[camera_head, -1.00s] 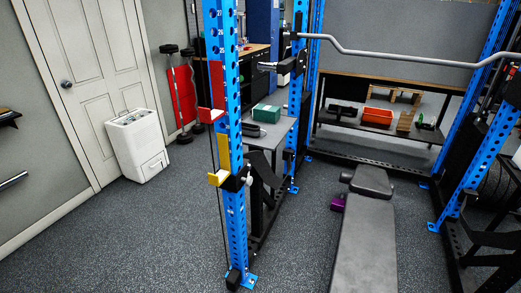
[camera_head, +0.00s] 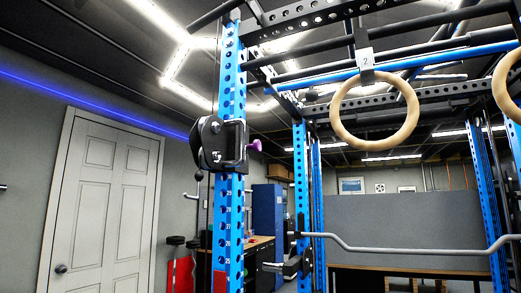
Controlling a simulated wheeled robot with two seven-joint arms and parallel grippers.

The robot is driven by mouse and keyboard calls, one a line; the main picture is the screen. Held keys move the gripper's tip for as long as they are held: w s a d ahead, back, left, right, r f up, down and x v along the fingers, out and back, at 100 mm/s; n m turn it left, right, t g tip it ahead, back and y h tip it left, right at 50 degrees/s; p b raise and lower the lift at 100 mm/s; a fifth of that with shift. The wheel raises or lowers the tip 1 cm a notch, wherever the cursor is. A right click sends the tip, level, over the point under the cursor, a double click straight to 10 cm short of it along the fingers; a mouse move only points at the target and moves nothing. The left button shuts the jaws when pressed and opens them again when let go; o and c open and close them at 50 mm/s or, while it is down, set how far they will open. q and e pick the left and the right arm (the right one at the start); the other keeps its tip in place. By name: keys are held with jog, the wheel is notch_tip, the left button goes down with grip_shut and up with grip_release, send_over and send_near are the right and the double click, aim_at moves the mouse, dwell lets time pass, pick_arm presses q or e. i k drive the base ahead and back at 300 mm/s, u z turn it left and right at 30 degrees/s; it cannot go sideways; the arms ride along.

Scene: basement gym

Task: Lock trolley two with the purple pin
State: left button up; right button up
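A black pulley trolley (camera_head: 232,142) sits high on the blue upright (camera_head: 226,210) at the left of the rack. A purple knob (camera_head: 254,145) sticks out from the trolley's right side. I cannot tell whether its pin is seated in a hole. A white tag with a "2" (camera_head: 365,58) is on the overhead bar, above a wooden ring (camera_head: 376,112). I see no "2" on the trolley itself. Neither of my grippers is in view.
A second wooden ring (camera_head: 510,85) is cut off at the right edge. A bent silver bar (camera_head: 400,248) crosses the rack lower right. Dark beams (camera_head: 310,18) run overhead. A white door (camera_head: 105,200) stands at the left. The floor is out of view.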

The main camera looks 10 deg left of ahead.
aim_at(256, 145)
jog(key=k, duration=1.15)
jog(key=z, duration=0.95)
jog(key=i, duration=1.35)
jog(key=u, duration=0.35)
